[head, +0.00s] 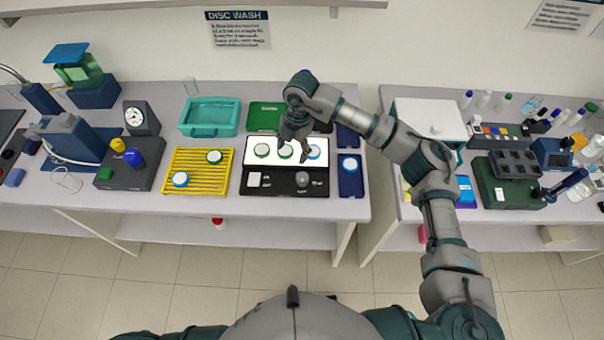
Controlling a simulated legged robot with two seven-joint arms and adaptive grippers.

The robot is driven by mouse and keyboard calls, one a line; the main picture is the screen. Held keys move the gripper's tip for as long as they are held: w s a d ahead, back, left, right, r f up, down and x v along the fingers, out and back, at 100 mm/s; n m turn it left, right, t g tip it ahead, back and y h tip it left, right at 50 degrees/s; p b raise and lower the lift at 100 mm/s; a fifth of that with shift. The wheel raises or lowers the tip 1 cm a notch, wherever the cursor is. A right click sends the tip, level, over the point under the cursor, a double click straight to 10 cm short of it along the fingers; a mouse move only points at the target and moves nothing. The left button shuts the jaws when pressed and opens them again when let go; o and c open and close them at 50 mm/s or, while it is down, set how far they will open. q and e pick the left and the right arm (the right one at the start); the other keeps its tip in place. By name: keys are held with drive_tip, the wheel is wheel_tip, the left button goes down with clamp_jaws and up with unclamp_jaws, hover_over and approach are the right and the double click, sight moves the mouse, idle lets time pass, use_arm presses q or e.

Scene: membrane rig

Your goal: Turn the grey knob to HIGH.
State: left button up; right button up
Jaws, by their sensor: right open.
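The grey knob (303,178) sits on the black front panel (285,189) of a lit white box. Small white markings flank it, too small to read, so its setting cannot be told. My left gripper is out of view.
Several round discs, one a green-rimmed disc (262,150), lie on the lit plate. A yellow rack (197,190) with discs stands left, a dark blue tray (351,187) right. A teal tub (209,112) is behind the rack. A gap separates this bench from the right one.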

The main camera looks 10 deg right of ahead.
sight(302, 176)
drive_tip(key=shift+m+h, duration=0.4)
drive_tip(key=shift+h, duration=0.3)
drive_tip(key=d+f+p, duration=0.1)
drive_tip(key=f, duration=0.4)
drive_tip(key=d+f+p, duration=0.1)
drive_tip(key=f, duration=0.4)
drive_tip(key=w+d+f+p, duration=0.1)
drive_tip(key=f, duration=0.5)
drive_tip(key=c, duration=1.1)
